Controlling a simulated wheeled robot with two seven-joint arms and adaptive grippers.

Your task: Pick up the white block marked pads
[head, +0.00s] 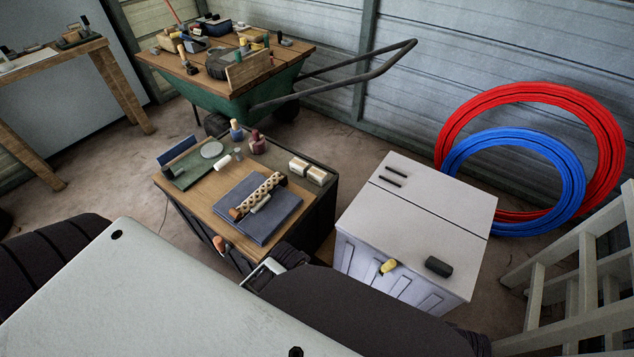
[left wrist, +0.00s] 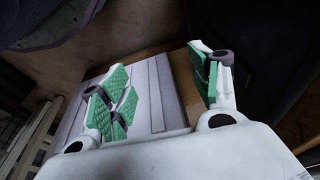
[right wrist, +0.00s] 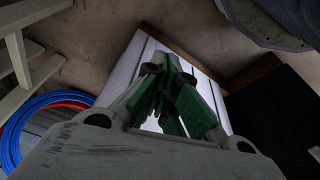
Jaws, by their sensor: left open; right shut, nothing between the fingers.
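Two small cream-white blocks sit side by side near the right back edge of the wooden caddy top (head: 205,192): a left block (head: 298,166) and a right block (head: 317,175). Any marking on them is too small to read, so I cannot tell which is marked pads. My left gripper (left wrist: 158,88) is open and empty, its green-padded fingers wide apart. My right gripper (right wrist: 172,92) is shut with nothing in it, over a pale surface. Neither wrist view shows the blocks. In the head view my arms cover the front of the scene.
The caddy also holds a blue-grey mat (head: 283,217) with a perforated tan piece (head: 262,190), a green tray (head: 190,171) and small bottles. A white cabinet (head: 440,195) stands at right with a dark item (head: 438,267). Behind are a loaded wheelbarrow (head: 240,107) and hose coils (head: 607,130).

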